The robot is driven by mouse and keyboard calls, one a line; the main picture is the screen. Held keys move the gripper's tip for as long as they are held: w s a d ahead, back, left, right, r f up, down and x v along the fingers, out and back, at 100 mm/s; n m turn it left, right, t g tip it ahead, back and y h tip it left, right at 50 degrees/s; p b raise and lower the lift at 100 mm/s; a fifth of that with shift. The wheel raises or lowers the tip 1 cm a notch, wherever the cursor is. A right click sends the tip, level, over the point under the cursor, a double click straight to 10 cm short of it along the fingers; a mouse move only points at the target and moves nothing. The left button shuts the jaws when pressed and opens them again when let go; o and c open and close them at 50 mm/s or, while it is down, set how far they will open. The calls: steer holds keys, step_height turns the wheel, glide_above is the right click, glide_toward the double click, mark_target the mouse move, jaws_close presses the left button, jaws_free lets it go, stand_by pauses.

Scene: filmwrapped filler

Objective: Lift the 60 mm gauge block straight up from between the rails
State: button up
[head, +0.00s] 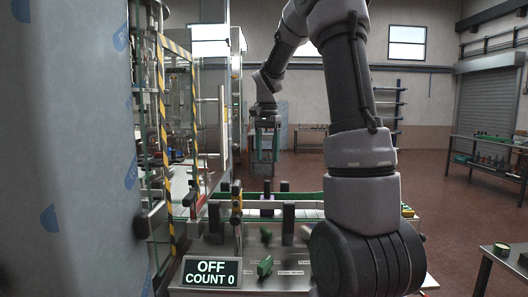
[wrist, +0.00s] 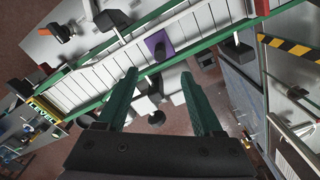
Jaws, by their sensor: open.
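The gauge block appears to be the purple block (wrist: 158,44), which sits on the pale conveyor bed between two green-edged rails (wrist: 103,100) in the wrist view. In the head view a small purple patch of it (head: 267,207) shows, partly hidden by dark posts and the near rail. My gripper (wrist: 159,75) is open, its two green fingers apart with nothing between them. The block shows beyond the fingertips, roughly in line with the gap. In the head view my gripper (head: 264,148) hangs pointing down, above and behind the conveyor, clear of the block.
A film-wrapped panel (head: 65,150) fills the left foreground. Yellow-black striped posts (head: 164,140) stand beside the conveyor. Dark clamps on posts (head: 288,225) line the near rail. A display (head: 211,272) reads OFF, COUNT 0.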

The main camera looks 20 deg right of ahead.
mark_target(267, 181)
step_height(267, 181, down, 11)
steer(key=shift+r, duration=0.2)
stand_by(0.3)
jaws_close()
steer(key=c, duration=0.8)
jaws_free()
jaws_close()
steer(key=shift+r, duration=1.15)
steer(key=shift+r, duration=2.35)
